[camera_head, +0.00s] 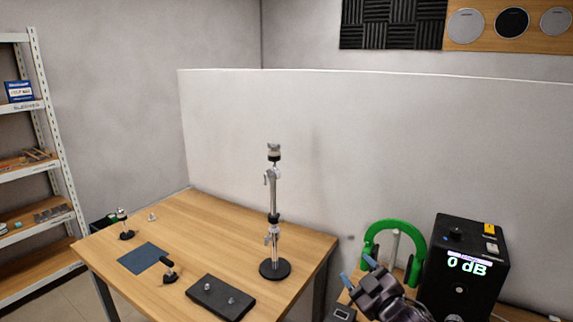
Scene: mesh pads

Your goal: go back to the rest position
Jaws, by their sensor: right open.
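My right gripper (358,271) is at the lower right of the head view. Its two blue-tipped fingers are apart, with nothing seen between them. It is to the right of the wooden table (190,225), in front of a green ring-shaped object (375,229). My left gripper is out of view.
A chrome stand (273,200) rises from a round black base on the table. A black plate (221,297), a dark blue mat (142,258) and small fittings lie around it. White shelves (55,150) stand left.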

